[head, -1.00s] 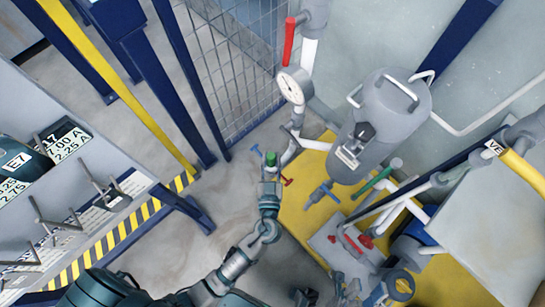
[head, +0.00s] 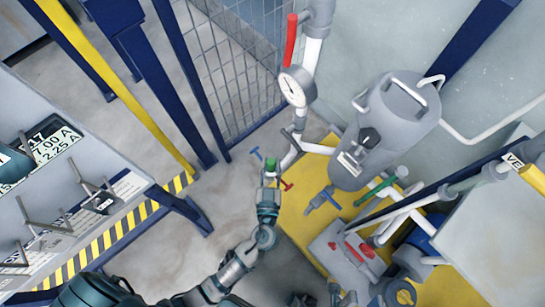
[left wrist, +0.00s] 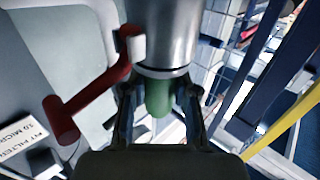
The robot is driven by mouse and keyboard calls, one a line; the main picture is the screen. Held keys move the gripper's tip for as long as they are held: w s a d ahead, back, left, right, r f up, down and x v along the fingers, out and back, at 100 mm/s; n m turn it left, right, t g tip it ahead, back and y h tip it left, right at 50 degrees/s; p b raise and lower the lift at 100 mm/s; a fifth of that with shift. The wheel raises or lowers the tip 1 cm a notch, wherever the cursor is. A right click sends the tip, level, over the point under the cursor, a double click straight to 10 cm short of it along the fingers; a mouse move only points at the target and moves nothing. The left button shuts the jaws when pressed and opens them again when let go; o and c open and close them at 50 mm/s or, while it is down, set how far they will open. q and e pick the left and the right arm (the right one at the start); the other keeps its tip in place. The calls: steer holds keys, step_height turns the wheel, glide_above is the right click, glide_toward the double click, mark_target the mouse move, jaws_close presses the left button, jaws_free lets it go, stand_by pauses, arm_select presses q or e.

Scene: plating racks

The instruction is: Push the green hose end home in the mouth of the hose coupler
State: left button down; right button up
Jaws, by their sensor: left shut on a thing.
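The green hose end (head: 271,165) stands at the tip of my left gripper (head: 269,184) in the head view. In the left wrist view the green piece (left wrist: 159,96) lies between the two fingers of my left gripper (left wrist: 159,112), which is shut on it. A grey metal cylinder (left wrist: 158,32) with a pale ring at its lower rim, apparently the hose coupler, lines up with the green piece. The green meets this rim in the picture; I cannot tell how deep it sits. My right gripper is not in view.
A red handle (left wrist: 92,104) is close left of the cylinder. Nearby are a blue handle (head: 256,153), a pressure gauge (head: 296,87) and a grey tank (head: 397,125). Another green part (head: 382,187) is further right. Bare floor (head: 226,190) lies to the left.

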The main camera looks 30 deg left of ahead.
arm_select(q)
steer(key=shift+f, duration=0.1)
steer(key=c, duration=0.8)
jaws_free()
steer(key=v, duration=1.2)
steer(key=shift+w, duration=0.1)
